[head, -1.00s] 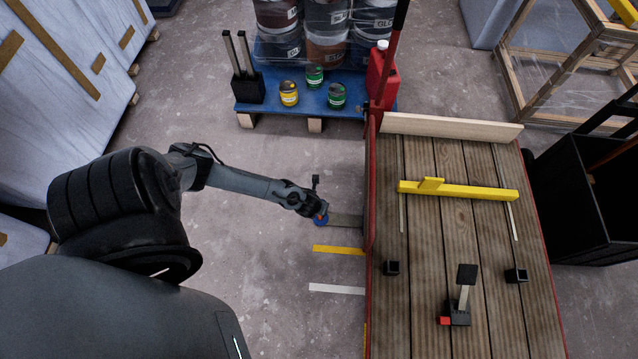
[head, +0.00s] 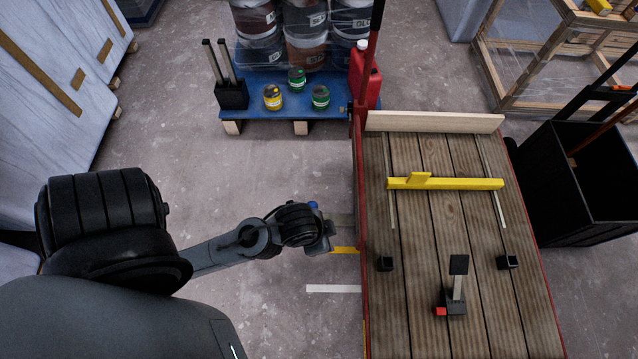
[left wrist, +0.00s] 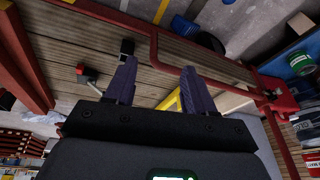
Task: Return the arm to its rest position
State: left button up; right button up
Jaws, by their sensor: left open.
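My left arm (head: 220,248) reaches in from the left in the head view. Its left gripper (head: 328,240) is over the floor just left of the cart's red side rail (head: 361,200), and the arm hides most of it. In the left wrist view the fingers of the left gripper (left wrist: 158,82) stand wide apart with nothing between them. The wooden cart deck (head: 425,270) and part of a yellow batten (left wrist: 172,100) show beyond them. My right gripper is in neither view.
The yellow batten (head: 450,184) lies across the deck, with a small yellow piece (head: 419,178) on it. A black stand (head: 456,303) and two small black blocks are on the deck. A blue pallet (head: 300,106) carries cans and buckets behind.

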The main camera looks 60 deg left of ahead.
pick_arm(q)
jog(key=shift+s+a+r+n, duration=0.15)
jog(key=shift+s+r+n, duration=0.25)
jog(key=shift+r+n, duration=0.35)
jog(key=shift+a+r, duration=0.1)
jog(key=shift+r, duration=0.05)
notch_tip(320, 180, up, 65)
jog(key=p, duration=6.4)
jog(key=shift+f+p, duration=0.2)
jog(key=shift+p, duration=0.2)
jog(key=shift+f, duration=0.1)
